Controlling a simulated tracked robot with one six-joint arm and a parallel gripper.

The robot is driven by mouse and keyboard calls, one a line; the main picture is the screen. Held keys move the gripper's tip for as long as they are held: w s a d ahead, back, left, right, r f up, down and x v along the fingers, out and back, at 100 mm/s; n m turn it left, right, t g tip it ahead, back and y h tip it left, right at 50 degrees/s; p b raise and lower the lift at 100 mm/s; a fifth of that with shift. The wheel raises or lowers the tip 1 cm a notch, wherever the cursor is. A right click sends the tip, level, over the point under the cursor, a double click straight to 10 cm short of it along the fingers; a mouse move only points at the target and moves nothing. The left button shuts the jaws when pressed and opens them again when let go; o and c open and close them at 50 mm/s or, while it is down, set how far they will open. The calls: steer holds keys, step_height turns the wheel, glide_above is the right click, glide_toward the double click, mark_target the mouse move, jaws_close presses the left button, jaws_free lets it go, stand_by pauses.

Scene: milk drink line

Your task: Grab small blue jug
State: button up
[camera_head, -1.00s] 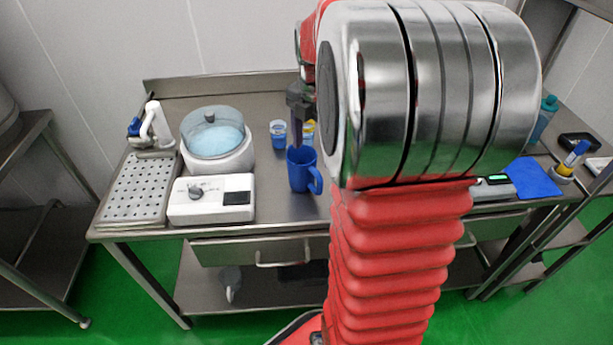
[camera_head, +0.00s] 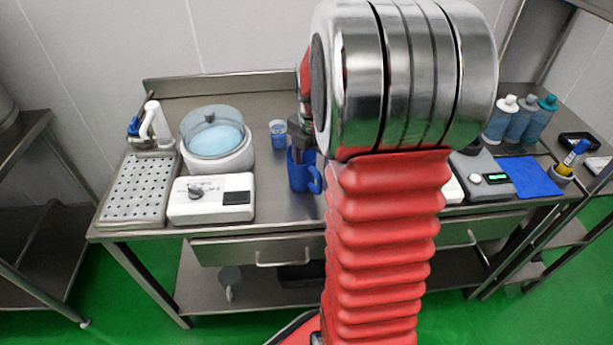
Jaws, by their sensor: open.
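The small blue jug (camera_head: 301,177) stands upright on the steel table, its handle towards the right. The tips are partly hidden.
A white bath with a clear lid (camera_head: 213,140) and a white control box (camera_head: 211,199) stand left of the jug. A small blue cup (camera_head: 278,133) is behind it. Bottles (camera_head: 521,120) and a blue cloth (camera_head: 528,177) are at the right.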

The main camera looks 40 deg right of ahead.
mark_target(313, 188)
steer(key=shift+d+f, duration=0.1)
steer(key=shift+f, duration=2.45)
steer(key=shift+c, duration=0.6)
steer(key=c, duration=1.4)
steer(key=shift+r, duration=0.25)
steer(key=shift+r, duration=4.75)
steer(key=shift+c, duration=0.2)
